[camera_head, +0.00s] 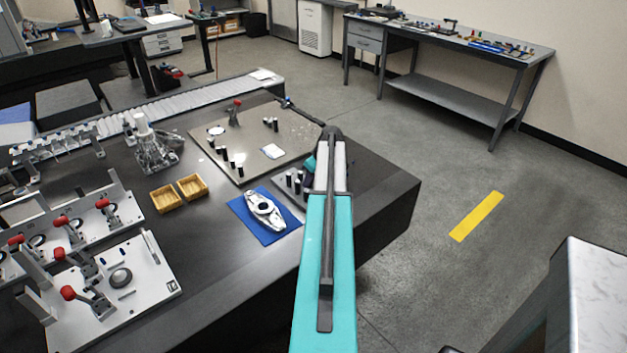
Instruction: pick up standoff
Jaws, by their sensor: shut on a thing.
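My teal arm reaches up from the bottom centre to the edge of the dark bench. My gripper cannot be made out; the arm hides the place behind it, and a small teal part shows at the arm's left side. Several small dark posts with light tops, which may be standoffs, stand in a small grey holder (286,201) just left of my arm. I cannot tell which one is the task's standoff.
A whitish casting (264,209) lies on a blue mat (242,221). Two yellow bins (164,198) (192,187) stand left of it. Fixtures with red-handled clamps (125,285) fill the near left. Open floor with a yellow strip (476,216) lies right of the bench.

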